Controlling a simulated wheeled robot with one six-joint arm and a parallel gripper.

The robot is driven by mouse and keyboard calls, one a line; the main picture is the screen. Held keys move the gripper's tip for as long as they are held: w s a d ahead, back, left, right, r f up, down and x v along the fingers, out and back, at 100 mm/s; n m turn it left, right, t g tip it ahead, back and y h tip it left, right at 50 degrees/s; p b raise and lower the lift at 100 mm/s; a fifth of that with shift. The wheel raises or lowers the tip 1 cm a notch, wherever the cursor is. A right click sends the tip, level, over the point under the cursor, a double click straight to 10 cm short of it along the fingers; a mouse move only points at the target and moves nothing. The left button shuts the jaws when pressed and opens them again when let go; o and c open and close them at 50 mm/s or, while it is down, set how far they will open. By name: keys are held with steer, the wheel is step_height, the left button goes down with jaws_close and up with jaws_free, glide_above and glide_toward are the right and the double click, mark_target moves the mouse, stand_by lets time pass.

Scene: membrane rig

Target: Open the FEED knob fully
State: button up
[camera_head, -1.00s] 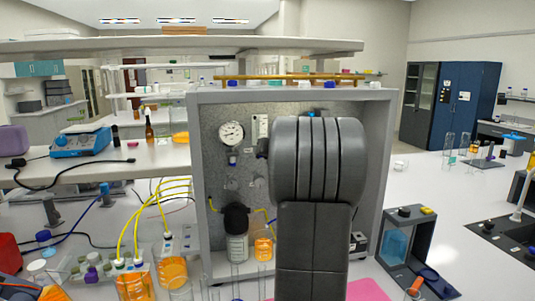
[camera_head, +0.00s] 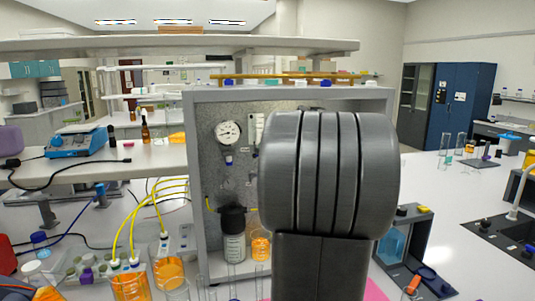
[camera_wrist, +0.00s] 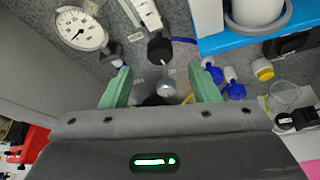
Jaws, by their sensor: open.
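In the wrist view my gripper (camera_wrist: 160,69) is open, with its two green fingers apart in front of the rig's panel. A silver-grey round knob (camera_wrist: 167,89) lies between the fingers, with a gap on both sides. A black knob (camera_wrist: 160,47) sits just beyond the fingertips, below a flow tube (camera_wrist: 145,12). The small labels by the knobs are too small to read, so I cannot tell which one is FEED. In the head view my arm hides the gripper and these knobs; the grey panel (camera_head: 215,180) shows to its left.
A round gauge (camera_wrist: 80,28) is at upper left in the wrist view. Blue knobs (camera_wrist: 235,89) and a yellow one (camera_wrist: 263,69) lie right of the fingers.

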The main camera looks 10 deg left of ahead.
steer(key=v, duration=0.5)
steer(key=shift+s+d, duration=0.1)
steer(key=p+x, duration=0.1)
steer(key=x, duration=1.2)
steer(key=shift+w+a, duration=0.25)
steer(key=shift+w, duration=0.05)
